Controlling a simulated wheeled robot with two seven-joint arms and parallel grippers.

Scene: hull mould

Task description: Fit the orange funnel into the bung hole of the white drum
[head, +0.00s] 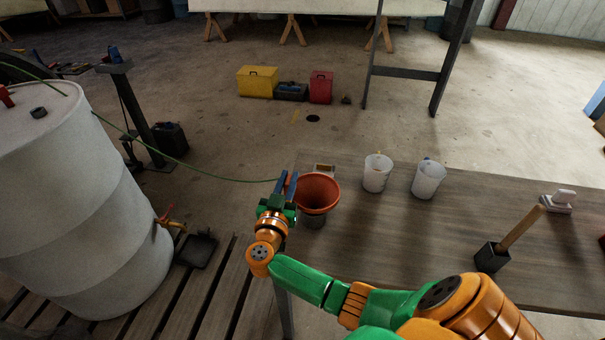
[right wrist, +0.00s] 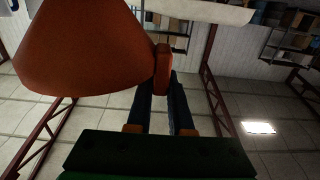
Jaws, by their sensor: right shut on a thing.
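The orange funnel (head: 318,188) is at the left end of the workbench in the head view, its wide mouth facing up. Something grey shows just under it; I cannot tell whether it is a stand or the funnel's lower part. My right gripper (head: 285,184) is shut on the funnel's left edge. In the right wrist view the funnel (right wrist: 95,50) fills the upper left, with its tab between the fingertips (right wrist: 163,75). The white drum (head: 85,190) stands at the left, with a dark round fitting (head: 39,112) and a red fitting (head: 6,97) on top. My left gripper is not in view.
Two white buckets (head: 377,173) (head: 428,179) stand on the workbench (head: 390,230). A green line crosses from the drum toward the gripper. A tap (head: 170,221) sticks out of the drum.

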